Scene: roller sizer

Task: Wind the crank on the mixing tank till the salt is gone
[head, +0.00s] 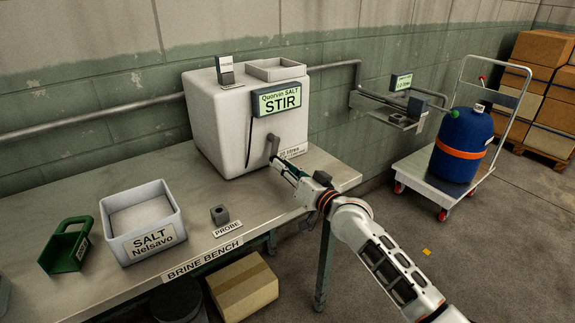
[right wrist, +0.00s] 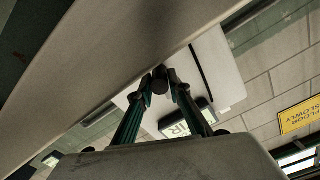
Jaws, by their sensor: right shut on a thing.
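The white mixing tank (head: 222,125) stands at the back of the bench, with a display (head: 280,103) reading "Quorvin SALT STIR". The crank (head: 272,143) is on the tank's front, low down, its arm upright in the head view. My right gripper (head: 277,163) is at the crank's lower end. In the right wrist view my right gripper (right wrist: 160,76) is shut on the dark round crank handle (right wrist: 159,84). The salt inside the tank is not visible. My left gripper is in neither view.
A white bin (head: 172,245) labelled "SALT Nelsavo", a green scoop (head: 65,246) and a small grey probe holder (head: 219,214) sit on the bench (head: 250,203) to the left. A cardboard box (head: 243,288) is below. A trolley (head: 425,176) holds a blue drum (head: 461,140) at right.

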